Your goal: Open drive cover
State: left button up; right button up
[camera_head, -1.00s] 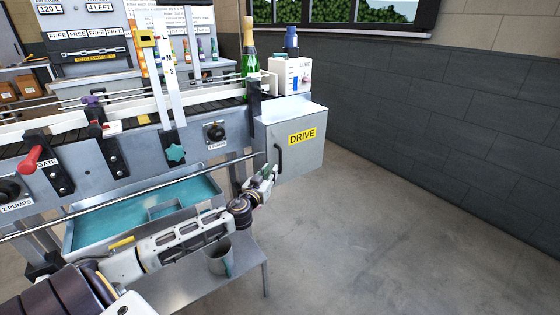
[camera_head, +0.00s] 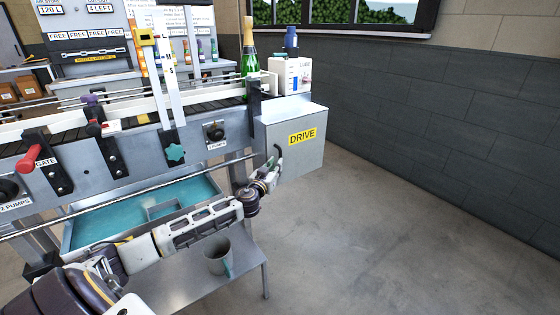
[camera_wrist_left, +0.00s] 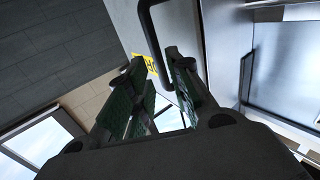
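The drive cover (camera_head: 302,155) is a grey box front with a yellow DRIVE label, at the right end of the machine. It looks closed. Its black bar handle (camera_head: 278,151) is upright near its left edge. My left gripper (camera_head: 276,165) is at the lower part of the handle and hides some of it. In the left wrist view the handle (camera_wrist_left: 149,35) runs down between the two green-padded fingers (camera_wrist_left: 155,65). The fingers are apart, and I cannot tell whether either one touches the handle. My right gripper is not in view.
A green bottle (camera_head: 250,60) stands on the conveyor behind the cover. The floor (camera_head: 400,220) right of the cover is clear.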

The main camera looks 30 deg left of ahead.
pick_arm(q)
jog(key=shift+w+a+b, duration=0.15)
jog(key=shift+w+a, duration=0.05)
jog(key=shift+w, duration=0.75)
jog(key=shift+w+a+b, duration=0.1)
jog(key=shift+w+a, duration=0.1)
jog(key=shift+w, duration=0.7)
jog(key=shift+w+a+b, duration=0.15)
jog(key=shift+w+a, duration=0.05)
jog(key=shift+w, duration=0.75)
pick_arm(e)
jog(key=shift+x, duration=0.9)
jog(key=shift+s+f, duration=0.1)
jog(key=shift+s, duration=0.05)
pick_arm(q)
grip_shut()
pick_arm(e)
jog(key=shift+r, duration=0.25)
